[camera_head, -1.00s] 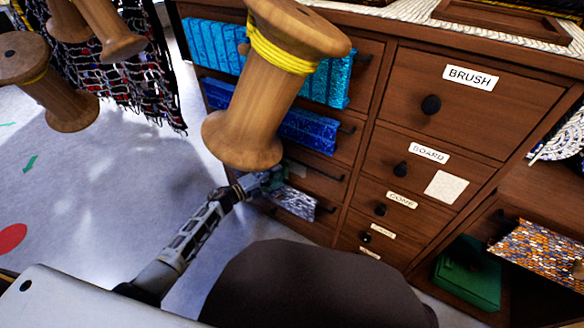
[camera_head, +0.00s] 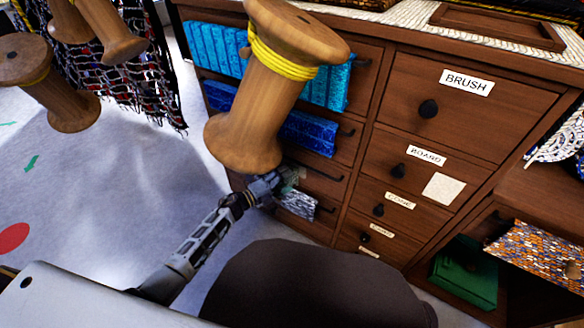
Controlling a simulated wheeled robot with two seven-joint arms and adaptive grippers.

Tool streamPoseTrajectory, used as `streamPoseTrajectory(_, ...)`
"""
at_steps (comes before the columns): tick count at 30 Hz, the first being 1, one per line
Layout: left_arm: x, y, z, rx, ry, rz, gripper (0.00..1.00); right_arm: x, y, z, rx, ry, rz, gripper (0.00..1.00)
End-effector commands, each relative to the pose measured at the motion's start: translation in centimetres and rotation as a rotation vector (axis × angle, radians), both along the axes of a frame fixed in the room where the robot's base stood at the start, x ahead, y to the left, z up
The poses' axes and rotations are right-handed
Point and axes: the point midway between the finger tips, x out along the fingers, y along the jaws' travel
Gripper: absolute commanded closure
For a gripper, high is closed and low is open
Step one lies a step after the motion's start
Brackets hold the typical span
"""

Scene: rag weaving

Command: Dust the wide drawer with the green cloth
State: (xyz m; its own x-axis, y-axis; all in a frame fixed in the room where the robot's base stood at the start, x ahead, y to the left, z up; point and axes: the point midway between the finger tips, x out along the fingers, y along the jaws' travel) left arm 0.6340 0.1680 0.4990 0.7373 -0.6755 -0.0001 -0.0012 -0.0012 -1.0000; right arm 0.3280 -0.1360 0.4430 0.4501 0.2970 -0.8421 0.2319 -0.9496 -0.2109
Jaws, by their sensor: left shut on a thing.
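My left gripper (camera_head: 284,182) is at the front of the left drawer column, low down, beside a drawer (camera_head: 325,185) with a dark bar handle. It is shut on a small grey-green piece of cloth (camera_head: 291,175), which shows only in part against the wood. The large wooden spool above hides some of the drawer fronts. Which drawer is the wide one, I cannot tell for sure; the drawer labelled BRUSH (camera_head: 480,115) is the largest in the right column. My right gripper is not in view.
Light blue (camera_head: 212,48) and dark blue (camera_head: 310,133) cloths hang over upper drawers; a grey patterned cloth (camera_head: 298,204) hangs below. A wooden spool (camera_head: 255,115) looms in front. A green box-like thing (camera_head: 466,275) sits low right.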

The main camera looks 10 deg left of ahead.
Motion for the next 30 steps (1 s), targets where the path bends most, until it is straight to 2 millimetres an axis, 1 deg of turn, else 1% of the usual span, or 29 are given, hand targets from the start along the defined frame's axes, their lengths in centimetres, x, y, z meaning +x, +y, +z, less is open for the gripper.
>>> streamPoseTrajectory(8, -0.1, -0.4, 0.1, -0.001, -0.001, -0.002, 0.52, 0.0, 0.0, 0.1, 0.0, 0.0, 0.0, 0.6)
streamPoseTrajectory(24, -1.3, -3.6, 0.2, -0.002, -0.002, -0.002, 0.52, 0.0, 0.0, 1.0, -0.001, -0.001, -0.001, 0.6)
streamPoseTrajectory(30, -1.5, -4.3, 0.1, -0.001, -0.001, -0.001, 0.52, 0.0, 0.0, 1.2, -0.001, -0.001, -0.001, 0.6)
